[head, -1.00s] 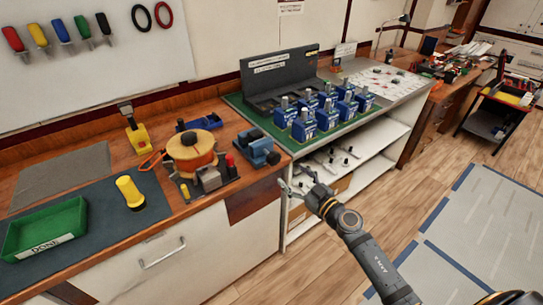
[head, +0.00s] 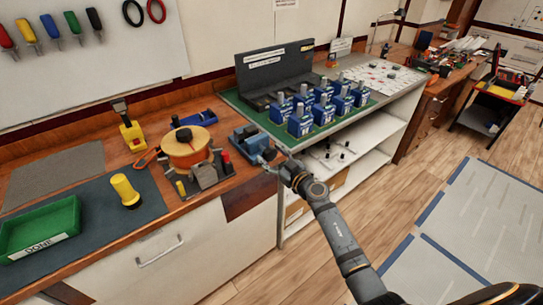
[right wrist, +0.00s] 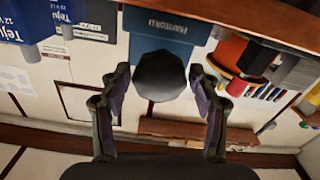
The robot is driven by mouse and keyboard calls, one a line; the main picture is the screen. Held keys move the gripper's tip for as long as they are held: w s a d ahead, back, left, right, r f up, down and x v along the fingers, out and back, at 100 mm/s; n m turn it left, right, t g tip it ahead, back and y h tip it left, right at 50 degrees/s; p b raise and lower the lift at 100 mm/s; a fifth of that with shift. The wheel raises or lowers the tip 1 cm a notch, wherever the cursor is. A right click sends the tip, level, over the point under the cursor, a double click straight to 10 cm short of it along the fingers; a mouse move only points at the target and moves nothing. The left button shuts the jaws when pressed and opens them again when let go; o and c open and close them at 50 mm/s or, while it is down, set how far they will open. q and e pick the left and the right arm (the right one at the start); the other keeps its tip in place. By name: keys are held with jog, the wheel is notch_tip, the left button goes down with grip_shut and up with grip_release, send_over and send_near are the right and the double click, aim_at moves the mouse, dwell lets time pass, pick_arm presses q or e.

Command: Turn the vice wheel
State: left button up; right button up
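The blue vice (head: 247,137) sits at the front edge of the wooden bench, and its dark wheel (head: 269,154) faces out over the edge. In the right wrist view the vice's blue body (right wrist: 170,38) bears lettering, and the dark wheel (right wrist: 161,76) lies in the middle. My right gripper (head: 274,163) is at the wheel. In the right wrist view its fingers (right wrist: 160,90) are open, one on each side of the wheel, with a gap showing on both sides. My left gripper is not in view.
An orange-topped spool (head: 188,148) stands left of the vice. Several blue boxes (head: 300,122) stand on the green mat to the right. A yellow torch-like object (head: 126,190) and a green tray (head: 40,228) are further left. The floor in front is clear.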

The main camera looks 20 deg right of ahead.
jog(key=c, duration=0.8)
jog(key=shift+n, duration=0.3)
jog(key=shift+r+n+p, duration=0.1)
jog(key=shift+n+p, duration=1)
jog(key=shift+n, duration=0.6)
jog(key=n+p, duration=0.1)
jog(key=n, duration=0.3)
jog(key=shift+n, duration=0.3)
jog(key=n, duration=0.5)
jog(key=shift+f, duration=0.2)
